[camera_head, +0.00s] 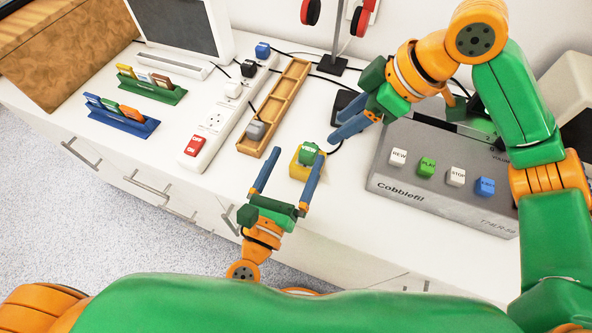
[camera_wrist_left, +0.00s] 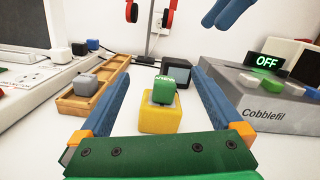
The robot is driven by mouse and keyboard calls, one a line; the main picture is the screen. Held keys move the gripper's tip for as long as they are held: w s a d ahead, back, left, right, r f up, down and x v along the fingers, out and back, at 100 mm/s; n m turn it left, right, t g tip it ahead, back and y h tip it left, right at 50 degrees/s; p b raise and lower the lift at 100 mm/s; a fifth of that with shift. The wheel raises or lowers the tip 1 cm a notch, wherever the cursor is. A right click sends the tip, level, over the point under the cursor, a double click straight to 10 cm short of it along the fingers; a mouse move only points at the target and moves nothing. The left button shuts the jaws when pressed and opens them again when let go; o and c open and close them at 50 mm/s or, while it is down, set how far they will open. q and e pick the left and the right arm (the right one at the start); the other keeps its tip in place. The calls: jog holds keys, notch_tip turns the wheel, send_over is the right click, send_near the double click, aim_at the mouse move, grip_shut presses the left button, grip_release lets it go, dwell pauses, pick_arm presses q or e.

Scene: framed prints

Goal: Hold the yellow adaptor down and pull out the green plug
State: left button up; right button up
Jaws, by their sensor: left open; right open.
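The yellow adaptor (camera_head: 298,170) stands on the white cabinet top, with the green plug (camera_head: 308,152) seated on its top. In the left wrist view the yellow adaptor (camera_wrist_left: 160,118) and the green plug (camera_wrist_left: 164,90) are between my left fingers, beyond the palm. My left gripper (camera_head: 290,167) is open, one finger on each side of the adaptor; whether a finger touches it I cannot tell. My right gripper (camera_head: 345,124) is open and empty, above and to the right of the plug; its blue fingers (camera_wrist_left: 226,14) also show in the left wrist view.
A grey Cobblefil box (camera_head: 440,185) with several buttons stands to the right. A wooden tray (camera_head: 278,100) holds a grey plug (camera_head: 255,130). A white power strip (camera_head: 215,122) lies left of it. A small black box (camera_wrist_left: 177,74) stands behind the adaptor.

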aim_at(306, 164)
pick_arm(q)
jog(key=f+m, duration=0.1)
jog(key=d+f, duration=0.1)
jog(key=f, duration=0.1)
jog(key=f+m, duration=0.1)
jog(key=shift+w+d+f+m+g, duration=0.2)
jog(key=shift+w+d+m+g, duration=0.1)
jog(key=shift+w, duration=0.1)
jog(key=x, duration=0.7)
jog(key=shift+w+f, duration=0.1)
jog(key=shift+f, duration=0.2)
jog(key=c, duration=1.5)
pick_arm(e)
jog(key=o, duration=0.4)
jog(key=shift+a, duration=0.15)
jog(key=shift+c, duration=0.2)
jog(key=shift+o, duration=0.4)
jog(key=a+h, duration=0.1)
jog(key=w+a+f+g+h, duration=0.1)
jog(key=a, duration=0.1)
jog(key=a+f+g+h, duration=0.1)
jog(key=a+h, duration=0.1)
jog(key=shift+w+a, duration=0.1)
jog(key=shift+w, duration=0.15)
pick_arm(q)
jog(key=shift+a, duration=0.1)
pick_arm(e)
jog(key=shift+w+a+h, duration=0.1)
jog(key=shift+w+h, duration=0.05)
jog(key=shift+h, duration=0.65)
